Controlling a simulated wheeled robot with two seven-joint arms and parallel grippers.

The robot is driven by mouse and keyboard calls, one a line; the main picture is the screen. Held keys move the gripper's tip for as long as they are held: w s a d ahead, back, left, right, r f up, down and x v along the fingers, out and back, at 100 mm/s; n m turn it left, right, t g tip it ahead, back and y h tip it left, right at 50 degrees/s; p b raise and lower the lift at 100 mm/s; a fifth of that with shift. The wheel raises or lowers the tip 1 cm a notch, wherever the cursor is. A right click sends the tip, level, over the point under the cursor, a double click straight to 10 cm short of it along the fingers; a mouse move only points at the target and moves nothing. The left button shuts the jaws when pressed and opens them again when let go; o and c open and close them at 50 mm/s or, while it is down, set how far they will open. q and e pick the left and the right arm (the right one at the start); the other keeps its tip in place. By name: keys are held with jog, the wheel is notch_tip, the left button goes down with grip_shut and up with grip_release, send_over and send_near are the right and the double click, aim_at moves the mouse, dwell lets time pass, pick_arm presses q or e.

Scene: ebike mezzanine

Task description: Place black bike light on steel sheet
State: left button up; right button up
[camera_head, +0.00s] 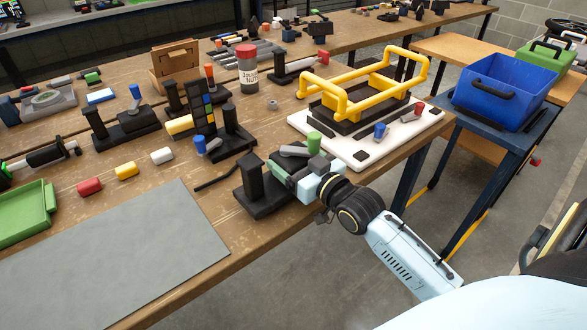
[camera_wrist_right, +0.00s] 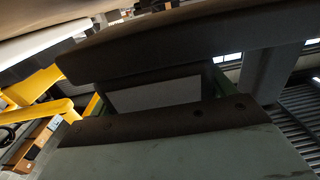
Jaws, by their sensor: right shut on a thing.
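The steel sheet (camera_head: 120,262) is a flat grey plate lying bare at the near left of the bench. My right gripper (camera_head: 290,172) is at the bench's near edge, to the right of the sheet and apart from it. It is beside a black fixture with an upright post (camera_head: 255,178) and a green knob (camera_head: 314,139). The right gripper is shut on a dark thing with a grey face (camera_wrist_right: 155,95), seen close up in the wrist view. Its shape is mostly hidden, so I cannot confirm that it is the black bike light. My left gripper is not in view.
Red (camera_head: 89,187), yellow (camera_head: 126,170) and white (camera_head: 161,156) cylinders lie behind the sheet. A green tray (camera_head: 50,197) stands at far left. A white board (camera_head: 370,150) with a yellow-railed frame (camera_head: 340,97) is behind my right gripper. A blue bin (camera_head: 505,92) stands at right.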

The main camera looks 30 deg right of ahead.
jog(key=shift+f, duration=0.85)
jog(key=shift+f, duration=0.1)
jog(key=o, duration=1.2)
jog(key=shift+f, duration=0.15)
jog(key=shift+o, duration=0.2)
jog(key=shift+f+b, duration=0.1)
jog(key=shift+b, duration=0.2)
jog(key=s+d+p, duration=0.1)
jog(key=s, duration=1.2)
jog(key=shift+s, duration=0.15)
